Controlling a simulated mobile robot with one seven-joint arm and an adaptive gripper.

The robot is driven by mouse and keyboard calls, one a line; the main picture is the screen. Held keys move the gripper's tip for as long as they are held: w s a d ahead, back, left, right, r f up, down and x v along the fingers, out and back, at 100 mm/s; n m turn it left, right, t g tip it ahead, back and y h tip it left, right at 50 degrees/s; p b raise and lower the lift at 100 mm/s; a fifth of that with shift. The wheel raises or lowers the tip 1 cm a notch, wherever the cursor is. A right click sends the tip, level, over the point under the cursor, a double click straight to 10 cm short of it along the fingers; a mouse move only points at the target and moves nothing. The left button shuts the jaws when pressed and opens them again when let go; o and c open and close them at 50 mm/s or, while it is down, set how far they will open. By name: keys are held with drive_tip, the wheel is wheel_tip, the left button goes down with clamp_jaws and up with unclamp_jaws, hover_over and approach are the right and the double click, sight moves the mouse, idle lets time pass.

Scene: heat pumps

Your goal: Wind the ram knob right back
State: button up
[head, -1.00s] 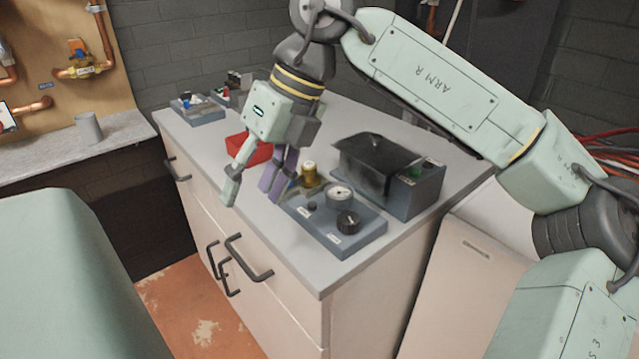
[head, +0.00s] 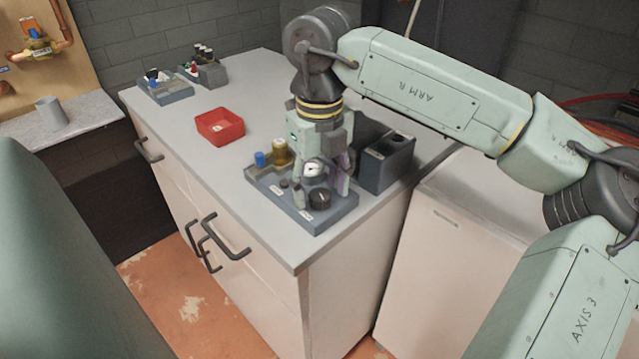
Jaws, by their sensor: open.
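A blue-grey panel (head: 335,217) stands near the front of the grey-topped cabinet. It carries a large black knob (head: 320,199) at its front, a small dark knob (head: 284,183), a round white gauge (head: 313,169), a brass fitting (head: 281,152) and a blue cap (head: 260,158). The labels are too small to read, so I cannot tell for sure which knob is the ram knob. My gripper (head: 321,186) is open and points down over the panel, its fingers on either side of the gauge and close behind the large knob. I cannot tell whether it touches anything.
A dark-lidded grey box (head: 388,163) stands right behind my gripper. A red tray (head: 220,127) sits to the left on the cabinet top (head: 180,130). Small fittings trays (head: 168,90) are at the far left. The front strip of the top is clear.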

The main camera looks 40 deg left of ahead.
drive_tip(key=shift+f, duration=0.25)
drive_tip(key=shift+c, duration=0.6)
drive_tip(key=c, duration=1)
drive_tip(key=shift+c, duration=0.2)
